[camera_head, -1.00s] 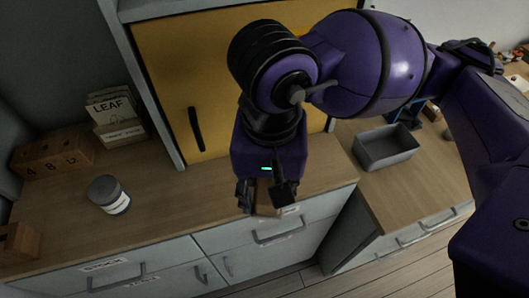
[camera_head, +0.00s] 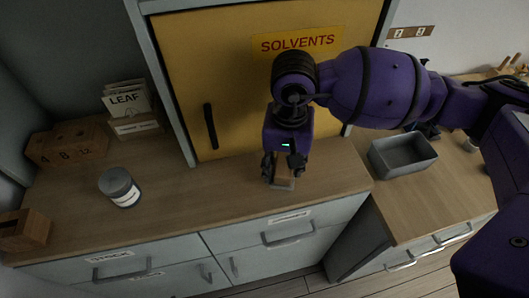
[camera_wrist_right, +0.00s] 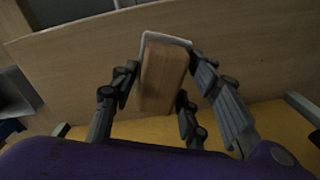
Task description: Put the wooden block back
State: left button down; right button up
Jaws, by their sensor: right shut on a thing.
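The wooden block (camera_head: 283,181) is a small light-brown piece between the fingers of my right gripper (camera_head: 284,168). The gripper points down over the wooden counter (camera_head: 215,198), in front of the yellow cabinet. In the right wrist view the block (camera_wrist_right: 163,75) lies between the fingers of the gripper (camera_wrist_right: 160,92), with a pale, white-edged outline around its far end. I cannot tell whether the block touches the counter. My right gripper is shut on the block. My left gripper is not in view.
The yellow cabinet (camera_head: 240,95), labelled SOLVENTS, stands right behind the gripper. A grey jar (camera_head: 120,187), number blocks (camera_head: 68,145) and a card box (camera_head: 136,125) are to the left. A grey bin (camera_head: 402,153) is to the right. The counter between jar and gripper is clear.

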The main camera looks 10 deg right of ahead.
notch_tip(320, 180, down, 2)
jog(key=shift+s, duration=0.1)
jog(key=o, duration=0.6)
jog(key=shift+f, duration=0.15)
jog(key=o, duration=0.4)
